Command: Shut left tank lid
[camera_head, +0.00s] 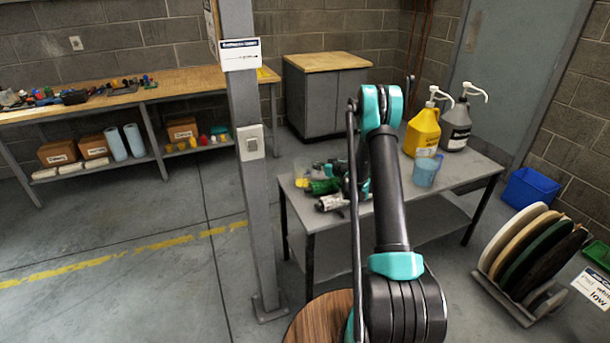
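I cannot make out a tank or a tank lid in the head view. My arm rises through the middle right of the picture, black with teal joints, and bends over at the top. The arm hides part of the grey table (455,178) and whatever lies straight behind it.
The table carries a yellow pump bottle (422,132), a grey pump bottle (456,128), a blue cup (425,172) and small clutter. A grey post (256,190) stands left. A round wooden top (312,322) is low in front. Round pads (530,250) stand right. The left floor is clear.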

